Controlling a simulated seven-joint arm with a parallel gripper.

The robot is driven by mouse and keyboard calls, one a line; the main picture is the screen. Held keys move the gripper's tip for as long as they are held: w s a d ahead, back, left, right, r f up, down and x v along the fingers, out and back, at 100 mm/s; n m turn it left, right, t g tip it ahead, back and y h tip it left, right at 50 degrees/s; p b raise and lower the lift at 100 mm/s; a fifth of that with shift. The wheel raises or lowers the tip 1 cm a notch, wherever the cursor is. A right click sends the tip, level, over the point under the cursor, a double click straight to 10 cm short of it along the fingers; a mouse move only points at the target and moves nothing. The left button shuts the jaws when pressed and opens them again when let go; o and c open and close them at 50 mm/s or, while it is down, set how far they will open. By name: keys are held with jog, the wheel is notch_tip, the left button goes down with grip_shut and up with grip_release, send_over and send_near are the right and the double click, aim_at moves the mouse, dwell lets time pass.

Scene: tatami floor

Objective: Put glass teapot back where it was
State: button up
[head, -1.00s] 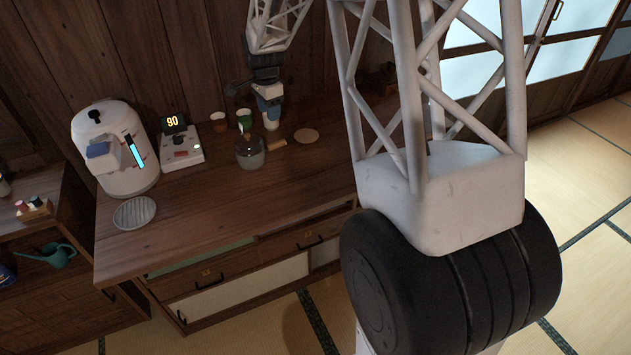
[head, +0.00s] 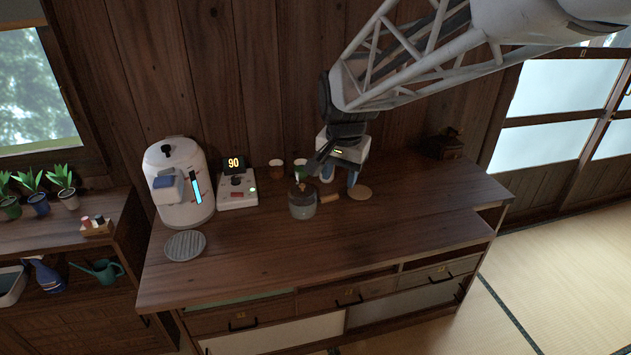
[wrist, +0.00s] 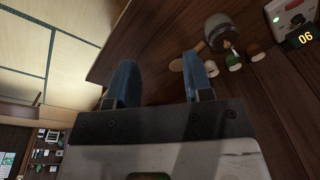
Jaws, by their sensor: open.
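The glass teapot (head: 302,205) stands upright on the wooden counter, a round smoky vessel with a dark top. It also shows in the wrist view (wrist: 219,30). A short light-wood piece (head: 330,198) extends from its right side, apparently its handle. A round wooden coaster (head: 360,193) lies bare to the right of the teapot. My gripper (head: 340,176), with blue fingers, is open and empty behind the handle, between the teapot and the coaster. In the wrist view its fingers (wrist: 160,80) are spread with nothing between them.
A white water boiler (head: 180,185) and a scale-like device (head: 237,190) reading 90 stand left. A brown cup (head: 276,169) and a green cup (head: 300,169) stand behind the teapot. A round slatted tray (head: 185,245) lies front left. The counter's front is clear.

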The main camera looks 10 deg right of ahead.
jog(key=s+a+n+t, duration=0.1)
jog(key=s+n, duration=0.6)
jog(key=s, duration=1.5)
jog(key=shift+a+f+n, duration=0.2)
jog(key=shift+a+n, duration=0.1)
jog(key=shift+a, duration=0.25)
